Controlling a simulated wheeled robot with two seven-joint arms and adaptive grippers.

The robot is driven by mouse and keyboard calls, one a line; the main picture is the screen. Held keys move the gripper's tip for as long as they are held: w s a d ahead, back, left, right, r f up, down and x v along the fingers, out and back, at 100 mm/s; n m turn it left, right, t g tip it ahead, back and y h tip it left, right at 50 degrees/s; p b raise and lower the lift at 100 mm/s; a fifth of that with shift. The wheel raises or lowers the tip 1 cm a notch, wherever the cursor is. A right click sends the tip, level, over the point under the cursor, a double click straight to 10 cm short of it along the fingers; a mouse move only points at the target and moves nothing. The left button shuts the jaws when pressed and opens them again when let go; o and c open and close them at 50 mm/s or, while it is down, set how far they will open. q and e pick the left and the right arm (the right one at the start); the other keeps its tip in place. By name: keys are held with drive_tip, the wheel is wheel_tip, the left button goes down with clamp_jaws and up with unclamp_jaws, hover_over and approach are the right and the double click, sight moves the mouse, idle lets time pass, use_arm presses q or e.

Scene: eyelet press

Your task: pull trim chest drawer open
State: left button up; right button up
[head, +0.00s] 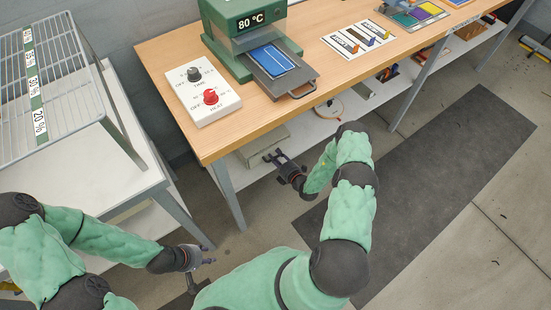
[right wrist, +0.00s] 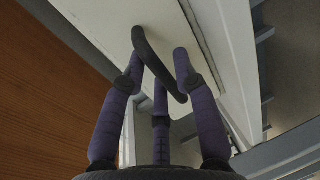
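The trim chest (head: 262,146) is a pale box under the wooden bench, partly hidden by the bench top. In the right wrist view its whitish drawer front (right wrist: 205,28) carries a dark curved handle (right wrist: 156,66). My right gripper (head: 271,157) is at the chest; in the right wrist view its purple fingers (right wrist: 160,62) are spread apart on both sides of the handle. Whether any finger touches the handle I cannot tell. I see no gap that shows the drawer open. My left gripper (head: 204,271) is open and empty, low at the left, away from the chest.
The wooden bench (head: 155,60) carries a green press (head: 240,20) reading 80 °C, a white control box (head: 202,90) and cards. Its metal leg (head: 228,196) stands left of my right gripper. A wire rack (head: 60,90) stands on a white table at left. A dark floor mat (head: 440,180) lies clear.

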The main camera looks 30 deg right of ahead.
drive_tip(key=shift+w+a, duration=0.1)
drive_tip(key=shift+w, duration=0.15)
clamp_jaws()
drive_tip(key=f+p+v, duration=0.2)
drive_tip(key=f+v, duration=0.1)
drive_tip(key=v, duration=1.1)
drive_tip(key=shift+s+d, duration=0.2)
drive_tip(key=shift+s, duration=0.25)
unclamp_jaws()
